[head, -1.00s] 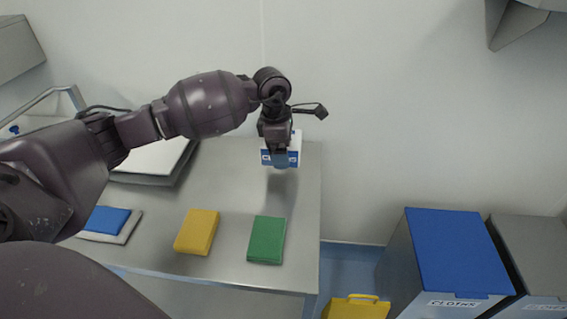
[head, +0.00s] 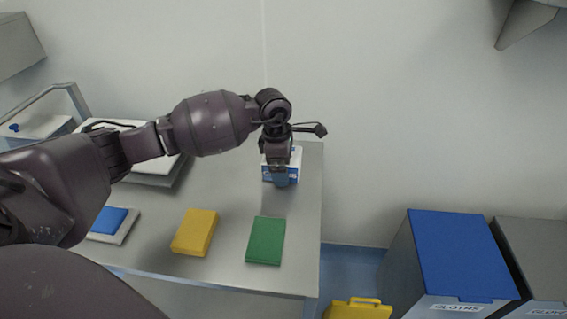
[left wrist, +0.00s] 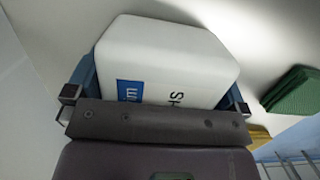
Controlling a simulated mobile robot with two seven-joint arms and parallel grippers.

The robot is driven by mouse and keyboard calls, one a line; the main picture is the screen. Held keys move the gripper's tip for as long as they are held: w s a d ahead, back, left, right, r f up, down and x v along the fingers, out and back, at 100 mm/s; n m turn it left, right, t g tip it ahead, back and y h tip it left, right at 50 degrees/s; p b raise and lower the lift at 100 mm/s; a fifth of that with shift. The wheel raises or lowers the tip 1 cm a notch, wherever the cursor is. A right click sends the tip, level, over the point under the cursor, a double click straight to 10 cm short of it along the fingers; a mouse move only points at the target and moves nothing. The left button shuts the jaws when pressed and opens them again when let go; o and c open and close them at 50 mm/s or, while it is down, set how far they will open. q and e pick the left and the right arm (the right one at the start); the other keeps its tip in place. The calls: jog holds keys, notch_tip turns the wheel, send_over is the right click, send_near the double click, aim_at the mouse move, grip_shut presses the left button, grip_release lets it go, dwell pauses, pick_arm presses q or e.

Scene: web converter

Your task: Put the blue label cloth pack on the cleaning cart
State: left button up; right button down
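The white cloth pack with a blue label (head: 296,160) is at the back right of the steel table, at my left gripper (head: 281,178). In the left wrist view the pack (left wrist: 180,60) sits between the two fingers (left wrist: 158,85), which press on its sides. Its underside is hidden, so I cannot tell whether it touches the table. A railed metal unit (head: 45,124), perhaps the cleaning cart, shows at the far left, partly hidden by my arm. My right gripper is not in view.
On the steel table (head: 232,185) lie a yellow pack (head: 195,232), a green pack (head: 266,240), a blue pack (head: 108,220) on a grey pad, and a white-topped grey stack (head: 160,173). A blue-lidded bin (head: 455,250), a grey bin (head: 540,255) and a yellow object (head: 357,310) stand right.

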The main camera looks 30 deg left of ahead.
pick_arm(q)
jog(key=r, duration=0.3)
jog(key=a+r+p, duration=0.1)
jog(key=r, duration=0.3)
jog(key=r+p, duration=0.1)
jog(key=r, duration=0.2)
jog(key=shift+s+a+r, duration=0.2)
jog(key=shift+s+r, duration=0.15)
jog(key=shift+r, duration=0.05)
jog(key=shift+a+r, duration=0.1)
jog(key=shift+r, duration=0.55)
